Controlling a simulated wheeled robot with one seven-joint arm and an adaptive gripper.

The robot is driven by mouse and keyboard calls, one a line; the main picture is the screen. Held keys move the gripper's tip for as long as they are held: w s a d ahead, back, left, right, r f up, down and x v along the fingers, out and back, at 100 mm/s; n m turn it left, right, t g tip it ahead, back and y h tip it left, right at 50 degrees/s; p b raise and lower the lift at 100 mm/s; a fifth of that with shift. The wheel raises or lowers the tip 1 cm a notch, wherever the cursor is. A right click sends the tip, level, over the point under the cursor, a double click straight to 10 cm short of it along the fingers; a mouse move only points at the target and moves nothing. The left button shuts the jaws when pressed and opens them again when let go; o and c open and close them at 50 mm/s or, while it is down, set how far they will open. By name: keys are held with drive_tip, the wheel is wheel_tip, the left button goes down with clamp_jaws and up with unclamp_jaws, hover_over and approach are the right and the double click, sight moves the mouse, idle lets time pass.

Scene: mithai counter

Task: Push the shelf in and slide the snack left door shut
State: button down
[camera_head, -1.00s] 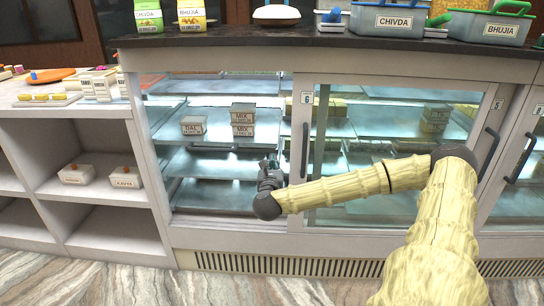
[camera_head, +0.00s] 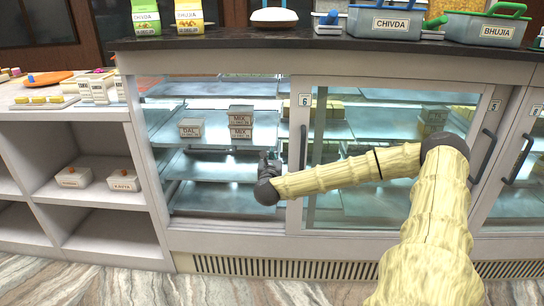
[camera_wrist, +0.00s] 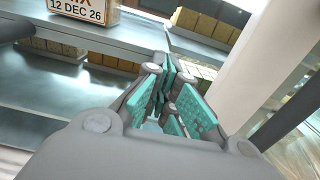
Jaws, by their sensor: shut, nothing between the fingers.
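The snack case has an open bay at left, behind which glass shelves show. A shelf (camera_head: 205,143) there carries a DAL box (camera_head: 191,128) and two stacked MIX boxes (camera_head: 240,122); a MIX box (camera_wrist: 85,10) also shows in the wrist view. The glass door (camera_head: 370,215) labelled 6 stands to the right of the opening, its dark handle (camera_head: 303,148) upright near its left edge. My gripper (camera_head: 270,158) is shut and empty at the opening, just left of that handle. In the wrist view its teal fingertips (camera_wrist: 170,85) are together. Whether they touch a shelf is unclear.
Another door with a dark handle (camera_head: 484,157) is at right. The dark countertop (camera_head: 230,41) holds a CHIVDA bin (camera_head: 388,22), a BHUJIA bin (camera_head: 487,30) and packets. An open white shelf unit (camera_head: 70,230) adjoins at left. The marbled floor in front is clear.

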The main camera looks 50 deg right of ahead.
sight(274, 139)
drive_tip(key=b+x, duration=0.1)
drive_tip(key=x, duration=0.1)
drive_tip(key=b+x, duration=0.2)
drive_tip(key=x, duration=0.1)
drive_tip(key=b+x, duration=0.2)
drive_tip(key=x, duration=0.1)
drive_tip(key=shift+w+d+f, duration=0.15)
drive_tip(key=shift+f, duration=0.1)
drive_tip(key=shift+w+d+r+b, duration=0.15)
drive_tip(key=shift+w+d+b, duration=0.25)
drive_tip(key=shift+d+b, duration=0.15)
drive_tip(key=shift+d+r, duration=0.1)
drive_tip(key=shift+r, duration=0.25)
